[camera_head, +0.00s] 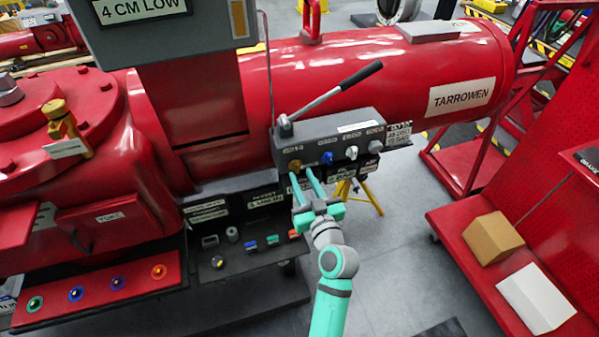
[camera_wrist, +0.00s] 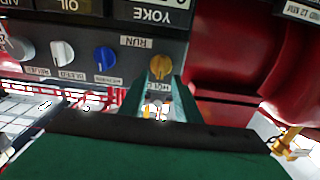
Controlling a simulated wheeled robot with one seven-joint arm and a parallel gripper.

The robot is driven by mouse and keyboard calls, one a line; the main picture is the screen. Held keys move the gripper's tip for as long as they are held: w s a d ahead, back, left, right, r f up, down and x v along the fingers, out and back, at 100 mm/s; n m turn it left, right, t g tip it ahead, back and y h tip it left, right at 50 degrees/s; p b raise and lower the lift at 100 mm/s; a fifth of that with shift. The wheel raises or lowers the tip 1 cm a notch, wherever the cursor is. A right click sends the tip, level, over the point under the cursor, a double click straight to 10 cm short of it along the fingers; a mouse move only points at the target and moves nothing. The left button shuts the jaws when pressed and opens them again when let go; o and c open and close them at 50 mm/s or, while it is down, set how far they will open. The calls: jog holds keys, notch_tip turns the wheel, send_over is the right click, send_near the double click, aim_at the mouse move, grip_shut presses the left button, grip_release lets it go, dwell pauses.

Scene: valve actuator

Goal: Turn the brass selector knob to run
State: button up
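The brass selector knob (camera_head: 294,165) is the leftmost knob on the dark grey panel (camera_head: 330,140) of the red machine. In the wrist view the brass knob (camera_wrist: 159,66) shows between and just beyond my fingertips. A label reading RUN (camera_wrist: 137,42) sits upside down, above and left of the knob in that view. My gripper (camera_head: 301,173) has its two teal fingers apart, pointing at the panel just below the knob. The fingers of my gripper (camera_wrist: 162,79) are open with a gap between them. I cannot tell whether either fingertip touches the knob.
A blue knob (camera_head: 327,158) and a white knob (camera_head: 351,153) are beside the brass one. A long lever (camera_head: 335,92) slants over the panel. Lower left is a control shelf with buttons (camera_head: 217,262).

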aim_at(297, 168)
jog(key=shift+x, duration=1.5)
grip_shut()
